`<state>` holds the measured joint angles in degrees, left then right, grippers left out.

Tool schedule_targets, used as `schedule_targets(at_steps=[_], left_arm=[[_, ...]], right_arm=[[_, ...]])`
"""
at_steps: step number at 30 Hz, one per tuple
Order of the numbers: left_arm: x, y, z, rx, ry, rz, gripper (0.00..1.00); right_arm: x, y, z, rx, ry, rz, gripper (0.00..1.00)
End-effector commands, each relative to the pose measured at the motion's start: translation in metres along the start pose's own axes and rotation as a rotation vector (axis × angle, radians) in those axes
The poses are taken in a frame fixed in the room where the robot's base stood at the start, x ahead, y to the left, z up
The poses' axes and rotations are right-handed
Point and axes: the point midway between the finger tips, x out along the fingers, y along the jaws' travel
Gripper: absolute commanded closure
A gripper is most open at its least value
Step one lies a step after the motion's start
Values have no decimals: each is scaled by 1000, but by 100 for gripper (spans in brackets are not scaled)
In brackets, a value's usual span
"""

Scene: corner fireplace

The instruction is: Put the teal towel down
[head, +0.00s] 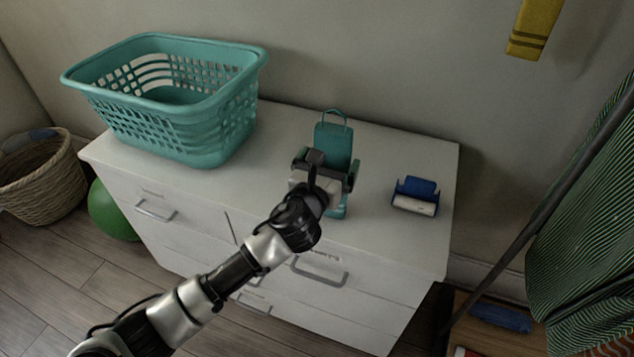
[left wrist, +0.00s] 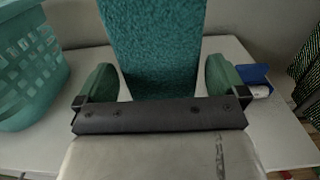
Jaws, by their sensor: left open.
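The teal towel (head: 333,143) is a narrow upright piece with a thin loop at its top, at the middle of the white dresser top. Its lower end shows below my gripper and appears to meet the dresser top. My left gripper (head: 327,170) is open at the towel, one finger on each side. In the left wrist view the towel (left wrist: 155,45) rises between the two green-padded fingers of my left gripper (left wrist: 160,82), with a small gap visible at each side. My right gripper is not in view.
A teal laundry basket (head: 172,128) stands on the left of the white dresser (head: 385,165). A blue-and-white item (head: 415,195) lies to the right. A wicker basket (head: 40,180) and green ball (head: 112,212) are on the floor. The dresser's back right is clear.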

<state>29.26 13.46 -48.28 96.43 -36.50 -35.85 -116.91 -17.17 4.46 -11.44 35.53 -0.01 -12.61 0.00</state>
Motion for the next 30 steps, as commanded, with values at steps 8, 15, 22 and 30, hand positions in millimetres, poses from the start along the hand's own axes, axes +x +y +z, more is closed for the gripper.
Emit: schedule_targets(at_steps=[8, 15, 22, 30], left_arm=[[-56, 0, 0, 0, 0, -1, 0], [-79, 0, 0, -1, 0, 0, 0], [-82, 0, 0, -1, 0, 1, 0], [-84, 4, -24, -362, 65, 2, 0]], right_arm=[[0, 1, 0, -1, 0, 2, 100], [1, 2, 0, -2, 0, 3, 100], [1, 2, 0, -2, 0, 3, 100], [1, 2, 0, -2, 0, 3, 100]])
